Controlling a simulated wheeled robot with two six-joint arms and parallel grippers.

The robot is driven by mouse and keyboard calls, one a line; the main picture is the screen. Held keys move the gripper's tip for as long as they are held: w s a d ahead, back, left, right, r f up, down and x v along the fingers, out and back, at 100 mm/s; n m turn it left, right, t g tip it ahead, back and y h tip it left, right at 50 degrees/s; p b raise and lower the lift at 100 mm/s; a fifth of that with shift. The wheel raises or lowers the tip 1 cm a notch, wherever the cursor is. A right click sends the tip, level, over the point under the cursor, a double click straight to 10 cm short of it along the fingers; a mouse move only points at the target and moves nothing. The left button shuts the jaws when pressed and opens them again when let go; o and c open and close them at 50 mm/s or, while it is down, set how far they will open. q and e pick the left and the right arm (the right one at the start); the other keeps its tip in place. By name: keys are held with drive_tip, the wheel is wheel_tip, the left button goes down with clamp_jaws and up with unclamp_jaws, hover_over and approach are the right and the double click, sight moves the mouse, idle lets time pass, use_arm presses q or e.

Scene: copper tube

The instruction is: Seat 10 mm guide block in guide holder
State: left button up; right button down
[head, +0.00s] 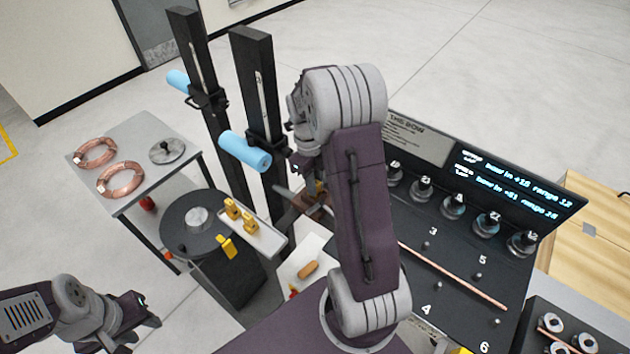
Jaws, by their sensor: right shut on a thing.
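My right arm reaches up through the middle of the head view and bends back down, with its gripper (299,196) low beside the nearer black column. The gripper is shut on a small piece, largely hidden; a bit of yellow (320,187) there looks like a guide block. Similar yellow blocks stand on a pale tray (265,241): one (232,209) at the back, another (248,222) beside it. I cannot pick out the guide holder. My left gripper (150,310) is at lower left, its fingers unclear.
Two black columns (252,75) with blue rollers (245,151) rise behind the round black table (180,240). A grey side table (125,140) holds copper coils (120,180). At right, a black panel (460,265) carries knobs and a copper tube (455,277).

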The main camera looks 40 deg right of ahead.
drive_tip(key=shift+w, duration=0.1)
drive_tip(key=c, duration=1.3)
unclamp_jaws()
drive_tip(key=shift+a, duration=0.15)
drive_tip(key=shift+r, duration=0.1)
drive_tip(key=shift+r, duration=0.25)
wheel_tip(320, 180, up, 11)
drive_tip(key=w+b, duration=0.1)
drive_tip(key=s+a+f+n+t, duration=0.1)
drive_tip(key=s+a+f+n, duration=0.2)
drive_tip(key=n, duration=0.8)
drive_tip(key=s+a+f+n, duration=0.4)
drive_tip(key=a+f+n, duration=0.1)
drive_tip(key=n, duration=0.5)
drive_tip(key=s+a+f+n+t, duration=0.1)
drive_tip(key=s+a+f+n, duration=0.2)
drive_tip(key=n, duration=0.8)
drive_tip(key=shift+s+a+f+n+t+y, duration=0.2)
drive_tip(key=shift+a+f, duration=0.3)
drive_tip(key=shift+a, duration=0.35)
drive_tip(key=shift+s+a+f+n+t+y, duration=0.15)
drive_tip(key=shift+a+f, duration=0.3)
drive_tip(key=shift+a, duration=0.35)
